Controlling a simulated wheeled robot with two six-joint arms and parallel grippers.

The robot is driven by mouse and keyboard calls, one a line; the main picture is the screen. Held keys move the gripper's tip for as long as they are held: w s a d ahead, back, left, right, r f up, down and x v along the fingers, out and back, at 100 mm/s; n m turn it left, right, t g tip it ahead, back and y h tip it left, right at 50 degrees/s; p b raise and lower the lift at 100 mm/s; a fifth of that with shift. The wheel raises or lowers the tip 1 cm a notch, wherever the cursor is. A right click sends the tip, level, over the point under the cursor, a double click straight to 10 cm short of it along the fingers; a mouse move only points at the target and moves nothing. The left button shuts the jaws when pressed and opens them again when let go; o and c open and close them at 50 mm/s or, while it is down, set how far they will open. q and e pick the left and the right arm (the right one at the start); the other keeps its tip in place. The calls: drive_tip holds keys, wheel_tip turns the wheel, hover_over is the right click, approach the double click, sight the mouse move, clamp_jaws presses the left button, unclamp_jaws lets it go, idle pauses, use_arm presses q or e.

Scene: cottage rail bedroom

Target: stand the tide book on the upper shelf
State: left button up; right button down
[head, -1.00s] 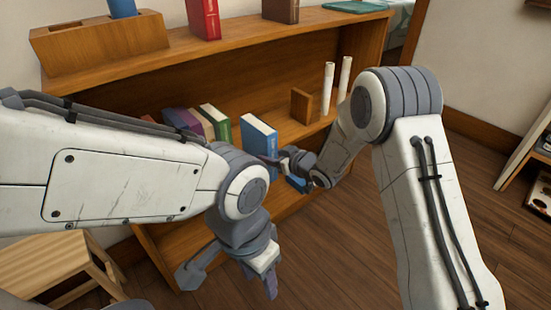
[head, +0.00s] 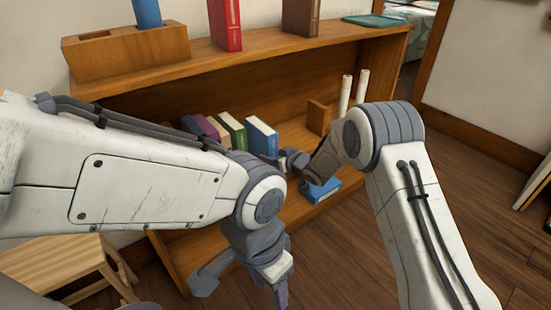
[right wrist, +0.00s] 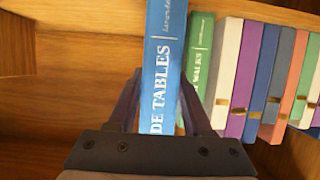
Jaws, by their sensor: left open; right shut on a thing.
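The tide book (head: 262,138) is blue with a pale page block and is upright at the right end of the book row in the head view. Its spine, lettered "DE TABLES", fills the middle of the right wrist view (right wrist: 163,60). My right gripper (head: 279,160) is shut on it, a finger on each side of the spine in the wrist view (right wrist: 160,105). I cannot tell whether its lower edge touches the lower shelf. My left gripper (head: 243,287) is open and empty in front of the bookcase. The upper shelf (head: 275,62) is the wooden top board.
On the upper shelf are a wooden holder (head: 125,50), a red book (head: 225,25), a brown book (head: 300,17) and a green flat thing (head: 375,20). Below are a green book (head: 232,132), a lying blue book (head: 322,190), a wooden block (head: 318,117) and white rolls (head: 345,95). A stool (head: 60,268) stands left.

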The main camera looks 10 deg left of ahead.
drive_tip(key=shift+w+a+r, duration=0.2)
drive_tip(key=shift+w+a, duration=0.3)
drive_tip(key=shift+a, duration=0.05)
drive_tip(key=shift+s+a+f+b, duration=0.3)
drive_tip(key=shift+s+a+f, duration=0.05)
drive_tip(key=shift+s+a, duration=0.35)
drive_tip(key=shift+c, duration=1.2)
unclamp_jaws()
drive_tip(key=d+f+p+v, duration=0.1)
drive_tip(key=f+p+v, duration=0.1)
drive_tip(key=v, duration=1.5)
drive_tip(key=shift+s+f, duration=0.35)
